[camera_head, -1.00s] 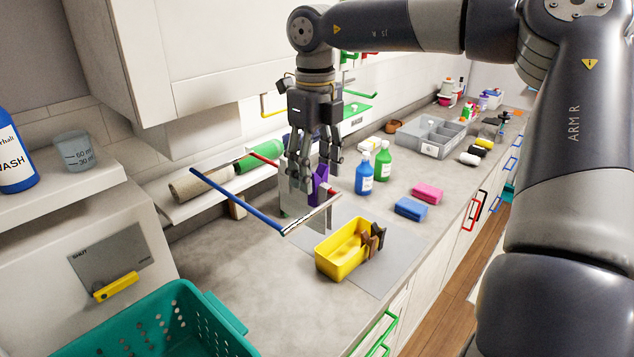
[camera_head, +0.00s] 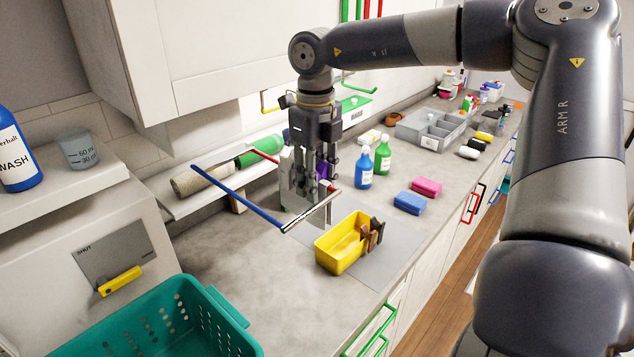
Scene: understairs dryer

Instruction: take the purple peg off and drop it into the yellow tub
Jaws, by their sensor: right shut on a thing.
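My right gripper (camera_head: 313,190) points down over the counter, at the bars of a small rack. It is shut on the purple peg (camera_head: 321,170), which shows only in part between and behind the fingers. The rack has a long blue bar (camera_head: 235,198), a red bar (camera_head: 264,156) and a pale metal bar (camera_head: 303,217) near the fingertips. I cannot tell whether the peg still touches a bar. The yellow tub (camera_head: 328,256) stands on the counter just right of and nearer than the gripper. My left gripper is out of view.
Brown and dark pieces (camera_head: 371,235) sit at the tub's right end. Blue (camera_head: 364,169) and green (camera_head: 382,160) bottles stand behind it, with blue (camera_head: 410,203) and pink (camera_head: 427,187) sponges to the right. A teal basket (camera_head: 185,290) is at the front left. The counter left of the tub is clear.

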